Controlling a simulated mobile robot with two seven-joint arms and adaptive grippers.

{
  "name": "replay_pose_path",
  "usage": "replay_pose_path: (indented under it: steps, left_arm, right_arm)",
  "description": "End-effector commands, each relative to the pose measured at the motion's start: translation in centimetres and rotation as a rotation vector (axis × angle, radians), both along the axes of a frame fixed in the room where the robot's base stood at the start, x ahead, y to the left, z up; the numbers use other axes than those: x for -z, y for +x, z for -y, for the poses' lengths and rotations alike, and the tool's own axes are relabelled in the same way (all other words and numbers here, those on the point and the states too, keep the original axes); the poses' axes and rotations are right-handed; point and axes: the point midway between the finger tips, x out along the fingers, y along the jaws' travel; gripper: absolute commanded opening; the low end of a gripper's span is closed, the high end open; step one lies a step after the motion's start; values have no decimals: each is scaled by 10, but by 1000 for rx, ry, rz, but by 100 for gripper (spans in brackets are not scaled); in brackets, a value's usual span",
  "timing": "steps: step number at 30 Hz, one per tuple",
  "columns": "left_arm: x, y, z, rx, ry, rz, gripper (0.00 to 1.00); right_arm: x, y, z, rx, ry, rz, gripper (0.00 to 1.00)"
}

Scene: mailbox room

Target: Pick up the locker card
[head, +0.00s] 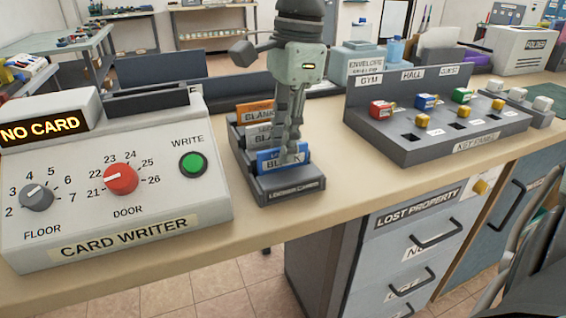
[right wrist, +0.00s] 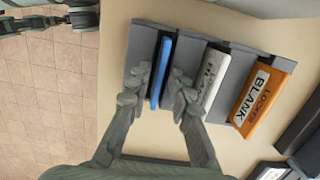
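A dark rack (head: 290,193) labelled for locker cards stands on the counter. It holds an orange card (head: 256,111) at the back, a white-grey card (right wrist: 213,78) in the middle and a blue card (head: 269,161) at the front, marked BLANK. My right gripper (head: 290,155) reaches down from above onto the blue card. In the right wrist view its fingertips (right wrist: 160,88) stand on either side of the blue card (right wrist: 161,72), with small gaps seeming to show. The blue card is in its slot.
The card writer (head: 115,205), its display reading NO CARD, stands left of the rack. A key panel (head: 430,140) with red, blue and green tags stands to the right. Drawers (head: 400,245) are below the counter. Bare counter (head: 335,165) lies between rack and key panel.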

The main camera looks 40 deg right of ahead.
Motion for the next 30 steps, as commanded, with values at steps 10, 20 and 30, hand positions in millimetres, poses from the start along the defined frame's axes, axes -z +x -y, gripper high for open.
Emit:
replay_pose_path:
  steps: [10,20,30]
  left_arm:
    - [0,0,0,0,0,-1,40]
    - [-4,0,0,0,0,0,40]
    - [-5,0,0,1,-1,2,40]
  right_arm:
    - [0,0,0,0,0,-1,0]
    - [-8,0,0,0,0,2,0]
    - [-77,1,0,2,-2,8,0]
